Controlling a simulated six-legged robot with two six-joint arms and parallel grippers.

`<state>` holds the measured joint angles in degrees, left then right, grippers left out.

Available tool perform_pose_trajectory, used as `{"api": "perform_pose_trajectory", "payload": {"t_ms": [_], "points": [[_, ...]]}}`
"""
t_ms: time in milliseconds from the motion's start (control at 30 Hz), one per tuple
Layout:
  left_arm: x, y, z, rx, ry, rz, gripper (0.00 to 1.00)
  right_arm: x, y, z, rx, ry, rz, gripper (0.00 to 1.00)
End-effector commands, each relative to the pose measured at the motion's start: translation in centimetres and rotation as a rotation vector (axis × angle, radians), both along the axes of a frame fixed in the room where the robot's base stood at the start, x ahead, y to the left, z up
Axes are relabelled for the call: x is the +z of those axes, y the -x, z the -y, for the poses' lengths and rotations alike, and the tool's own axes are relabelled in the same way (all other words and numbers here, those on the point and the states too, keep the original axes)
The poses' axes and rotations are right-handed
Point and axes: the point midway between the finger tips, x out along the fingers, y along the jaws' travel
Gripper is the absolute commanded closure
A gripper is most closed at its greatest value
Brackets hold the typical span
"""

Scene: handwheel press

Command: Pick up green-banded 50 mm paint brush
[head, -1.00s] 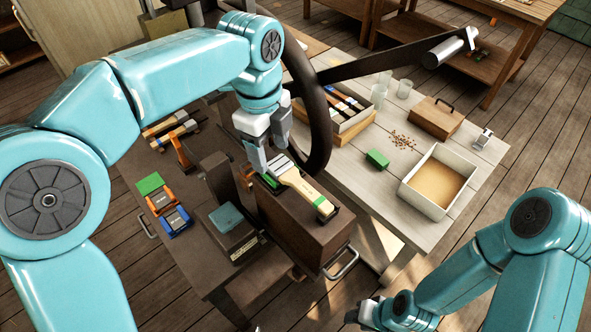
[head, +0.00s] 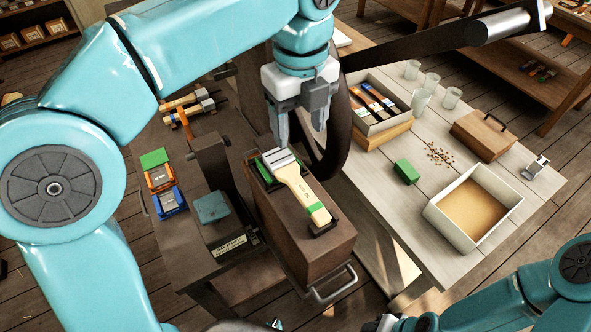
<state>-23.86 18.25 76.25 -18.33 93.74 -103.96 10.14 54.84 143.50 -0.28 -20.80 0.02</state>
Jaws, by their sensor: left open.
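The green-banded paint brush (head: 298,189) lies on top of a dark brown block (head: 315,243). It has a pale wooden handle with a green band near the lower right end, and its metal ferrule and bristle end point to the upper left. My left gripper (head: 299,135) is open and empty, pointing down above and just behind the ferrule end, apart from the brush. My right gripper (head: 385,325) is only partly in view at the bottom edge, and its jaws cannot be made out.
A large dark handwheel (head: 340,140) stands close behind my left gripper. On the pale table are a box of brushes (head: 372,105), a green block (head: 406,171), a white tray (head: 434,213), a wooden case (head: 482,135) and several glasses.

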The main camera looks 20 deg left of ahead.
Motion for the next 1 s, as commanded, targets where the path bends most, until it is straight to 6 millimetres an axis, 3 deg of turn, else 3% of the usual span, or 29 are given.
{"api": "perform_pose_trajectory", "payload": {"t_ms": [300,600,833,1000], "points": [[-7.5,0.5,-0.4,0.002,-0.001,-0.004,0.38,-1.3,0.0,0.0,0.001,0.0,-0.001,0.6],[-10.2,0.2,-0.1,0.002,-0.001,-0.002,0.38,-1.3,0.0,0.0,0.001,0.0,-0.001,0.6],[-13.9,-0.4,0.4,0.002,0.0,-0.004,0.38,-1.1,0.0,0.0,0.001,0.0,-0.001,0.6],[-14.8,-0.4,0.5,0.003,0.001,0.0,0.38,-1.1,0.0,0.0,0.001,0.0,0.0,0.6]]}}
